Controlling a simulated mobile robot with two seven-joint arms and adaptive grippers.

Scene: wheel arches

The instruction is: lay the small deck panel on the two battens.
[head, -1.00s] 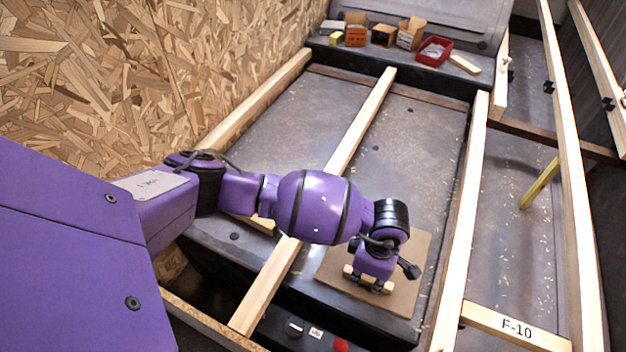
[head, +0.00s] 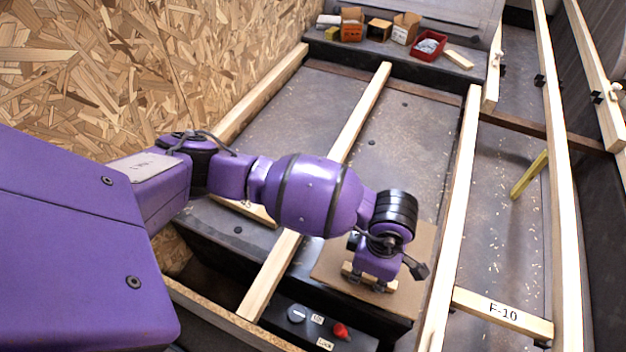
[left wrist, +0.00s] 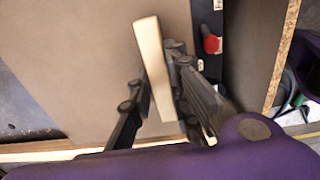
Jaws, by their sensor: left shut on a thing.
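The small deck panel (head: 328,270) is a flat brown square with a pale wooden grip bar (head: 352,271) on top. In the head view it shows between a long middle batten (head: 360,122) and a long right batten (head: 462,180). I cannot tell whether it touches them. My left gripper (head: 370,279) points down and is shut on the bar. In the left wrist view, the bar (left wrist: 153,62) stands between my fingers (left wrist: 152,105), and the panel (left wrist: 75,60) fills much of the picture. My wrist hides part of the panel. My right gripper is out of view.
A chipboard wall (head: 130,70) stands at left. A ledge at the back holds small boxes and a red tray (head: 428,46). A dark control box (head: 315,322) with a red knob (head: 341,331) lies in front. A crosspiece marked F-10 (head: 503,312) is at right.

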